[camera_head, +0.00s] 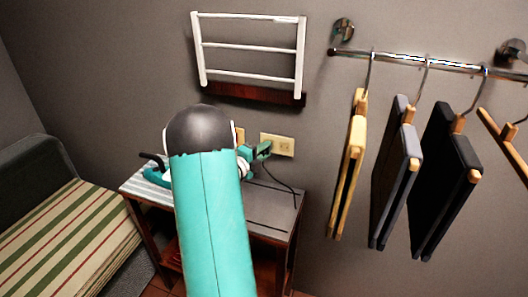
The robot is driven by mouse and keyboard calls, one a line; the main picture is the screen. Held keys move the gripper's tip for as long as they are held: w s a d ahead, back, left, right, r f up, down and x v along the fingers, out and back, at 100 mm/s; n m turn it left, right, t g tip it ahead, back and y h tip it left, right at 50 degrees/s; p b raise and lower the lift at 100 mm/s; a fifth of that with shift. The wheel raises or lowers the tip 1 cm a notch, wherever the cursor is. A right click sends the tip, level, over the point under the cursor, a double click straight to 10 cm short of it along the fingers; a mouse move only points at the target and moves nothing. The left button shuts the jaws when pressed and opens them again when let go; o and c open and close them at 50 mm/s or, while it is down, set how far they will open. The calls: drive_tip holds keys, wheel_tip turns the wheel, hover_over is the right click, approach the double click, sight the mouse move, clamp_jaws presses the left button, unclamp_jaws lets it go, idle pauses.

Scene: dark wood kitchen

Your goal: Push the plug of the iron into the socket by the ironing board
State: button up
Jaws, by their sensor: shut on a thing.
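My gripper (262,151) is small and dark, showing just right of my teal arm, which hides part of the view. It is shut on the plug, which is largely covered by the fingers; a dark cord (282,184) runs down from there onto the board. The cream socket (284,146) is on the grey wall, just right of and behind my gripper. I cannot tell whether the plug touches it. The teal iron (156,175) lies at the left of the ironing board (270,207), partly hidden by my arm.
A second wall plate (240,135) shows partly behind my arm. A white rack (250,48) hangs above. At right, hangers with clothes (393,185) hang from a metal rail (430,64). A striped couch (62,235) stands at left.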

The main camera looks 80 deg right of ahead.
drive_tip(key=shift+s+d, duration=0.1)
drive_tip(key=shift+d, duration=0.4)
idle(0.3)
drive_tip(key=o, duration=1)
drive_tip(key=v, duration=1.3)
drive_tip(key=shift+a, duration=0.3)
